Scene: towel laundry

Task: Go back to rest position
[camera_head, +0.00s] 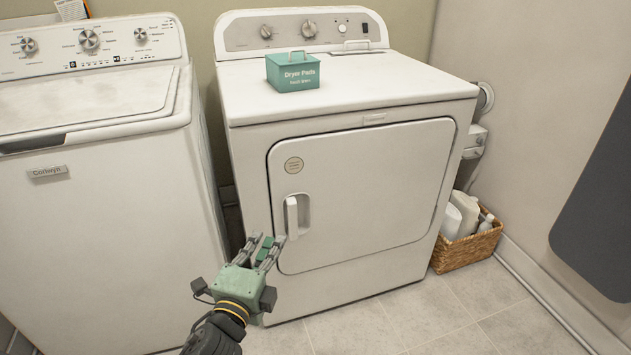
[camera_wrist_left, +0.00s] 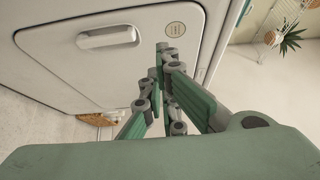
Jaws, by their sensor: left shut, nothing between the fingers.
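My left gripper (camera_head: 268,246) is in front of the dryer, just left of the handle of its door. Its fingers are shut with nothing between them, and they point up toward the door. The fingers also show in the left wrist view (camera_wrist_left: 163,55). The dryer door (camera_head: 360,195) is shut. Its white handle (camera_head: 292,217) is near the fingertips in the head view; in the left wrist view the handle (camera_wrist_left: 108,37) lies to the left of the fingers, apart from them. My right gripper is not in view.
A teal Dryer Pads box (camera_head: 292,72) stands on the dryer top (camera_head: 380,88). A washer (camera_head: 95,220) with its lid shut is at the left. A wicker basket (camera_head: 468,251) with bottles stands on the floor right of the dryer. The tiled floor (camera_head: 400,325) in front is clear.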

